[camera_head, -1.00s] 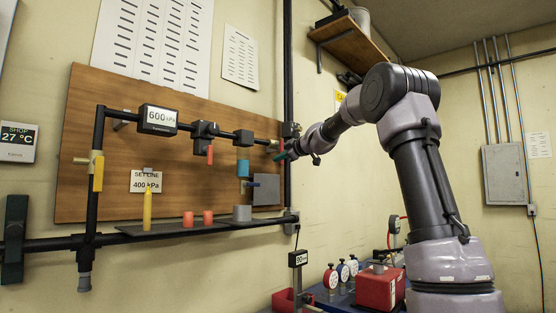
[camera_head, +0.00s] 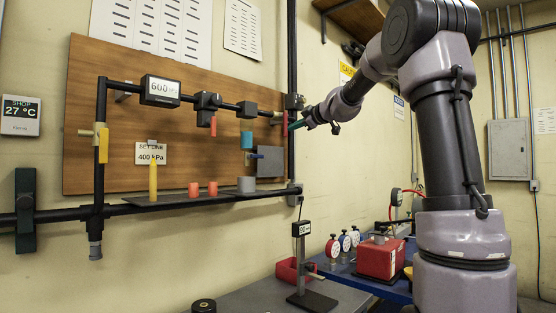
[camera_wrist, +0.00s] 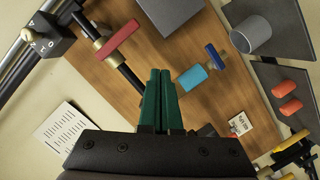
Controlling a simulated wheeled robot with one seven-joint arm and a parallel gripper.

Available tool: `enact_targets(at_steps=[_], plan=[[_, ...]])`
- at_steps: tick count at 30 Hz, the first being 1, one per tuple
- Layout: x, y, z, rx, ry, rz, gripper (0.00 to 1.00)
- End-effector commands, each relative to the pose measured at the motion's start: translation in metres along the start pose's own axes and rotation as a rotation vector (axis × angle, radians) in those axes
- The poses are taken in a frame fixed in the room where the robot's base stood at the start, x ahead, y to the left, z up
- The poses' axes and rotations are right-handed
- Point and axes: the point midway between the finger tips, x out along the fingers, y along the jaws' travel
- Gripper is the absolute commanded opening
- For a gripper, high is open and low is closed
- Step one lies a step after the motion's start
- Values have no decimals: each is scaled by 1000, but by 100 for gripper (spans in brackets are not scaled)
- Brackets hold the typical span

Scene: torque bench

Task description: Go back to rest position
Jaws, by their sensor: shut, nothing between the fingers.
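My gripper (camera_head: 297,126) shows in the head view at the right end of the pipe run, in front of the wooden backboard (camera_head: 120,160). In the wrist view its green fingers (camera_wrist: 161,85) are together with nothing between them. A red valve handle (camera_wrist: 117,41) on a black pipe is to the upper left of the fingertips, apart from them in that view. A blue cylinder (camera_wrist: 193,77) is just to their right. My arm is bent and reaches in from the right of the head view.
The pressure display (camera_head: 161,90) reads 600 kPa; the set line card (camera_head: 151,154) reads 400 kPa. A shelf (camera_head: 215,198) holds a yellow tool (camera_head: 153,178), red cylinders (camera_head: 194,189) and a grey cup (camera_head: 246,184). Gauges and a red box (camera_head: 378,258) stand on the blue bench below.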

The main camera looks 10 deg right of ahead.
Motion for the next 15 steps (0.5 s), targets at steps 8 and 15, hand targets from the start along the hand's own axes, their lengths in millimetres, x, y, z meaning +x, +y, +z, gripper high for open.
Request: enact_targets(at_steps=[8, 15], plan=[[-12, -21, -10, 65, -17, -41, 0], [-79, -116, -26, 411, -170, -188, 0]])
